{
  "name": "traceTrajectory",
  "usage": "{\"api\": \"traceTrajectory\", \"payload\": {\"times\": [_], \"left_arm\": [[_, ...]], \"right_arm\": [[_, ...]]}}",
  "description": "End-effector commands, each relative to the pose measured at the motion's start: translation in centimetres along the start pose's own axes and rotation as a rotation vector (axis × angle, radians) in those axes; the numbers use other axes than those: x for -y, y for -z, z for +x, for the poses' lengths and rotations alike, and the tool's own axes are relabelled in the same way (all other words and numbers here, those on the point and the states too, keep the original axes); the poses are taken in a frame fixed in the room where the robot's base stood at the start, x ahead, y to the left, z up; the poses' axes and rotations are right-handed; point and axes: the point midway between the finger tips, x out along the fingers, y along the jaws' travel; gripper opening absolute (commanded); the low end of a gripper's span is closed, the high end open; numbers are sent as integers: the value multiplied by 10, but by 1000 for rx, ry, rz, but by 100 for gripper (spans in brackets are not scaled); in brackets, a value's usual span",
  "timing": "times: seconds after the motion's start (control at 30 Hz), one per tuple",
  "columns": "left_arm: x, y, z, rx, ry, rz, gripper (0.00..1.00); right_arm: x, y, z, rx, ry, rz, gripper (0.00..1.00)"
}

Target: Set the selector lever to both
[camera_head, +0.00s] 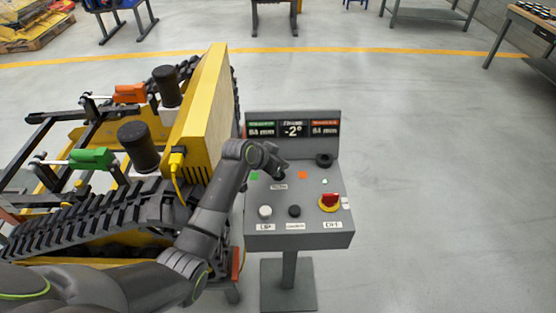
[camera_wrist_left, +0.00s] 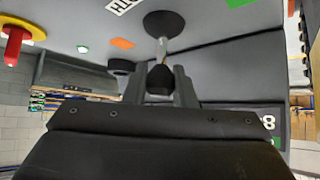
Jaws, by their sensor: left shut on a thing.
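The selector lever has a black boot (camera_wrist_left: 165,22), a thin metal shaft (camera_wrist_left: 163,48) and a black knob (camera_wrist_left: 160,80), all seen in the left wrist view. My left gripper (camera_wrist_left: 160,82) is shut on the knob, with one finger on each side. In the head view my left gripper (camera_head: 277,172) is at the upper left of the grey console (camera_head: 300,241) and hides most of the lever. A green mark (camera_head: 254,176) and an orange mark (camera_head: 303,175) lie on either side of the lever. I cannot tell which setting the lever stands at. My right gripper is not in view.
A red knob on yellow (camera_head: 329,201), a white button (camera_head: 265,211), a black button (camera_head: 294,211) and a black ring (camera_head: 324,160) are on the console. A display (camera_head: 293,129) stands behind, reading -2°. A yellow tracked carrier (camera_head: 205,110) is close at left.

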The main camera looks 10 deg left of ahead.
Motion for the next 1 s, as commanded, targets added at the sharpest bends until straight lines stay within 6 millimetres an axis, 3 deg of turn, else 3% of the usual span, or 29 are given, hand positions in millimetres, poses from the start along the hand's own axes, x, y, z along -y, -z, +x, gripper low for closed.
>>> {"api": "traceTrajectory", "payload": {"times": [0.17,0.2,0.33,0.73,1.0], "left_arm": [[0,0,0,0,0,0,0],[0,0,0,0,0,0,28],[0,0,0,-1,0,0,45],[0,0,-4,-1,0,0,45],[1,-1,-35,-3,2,2,45]], "right_arm": [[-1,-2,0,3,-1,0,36],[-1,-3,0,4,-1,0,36],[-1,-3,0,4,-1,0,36],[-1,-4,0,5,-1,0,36],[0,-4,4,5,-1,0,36]]}}
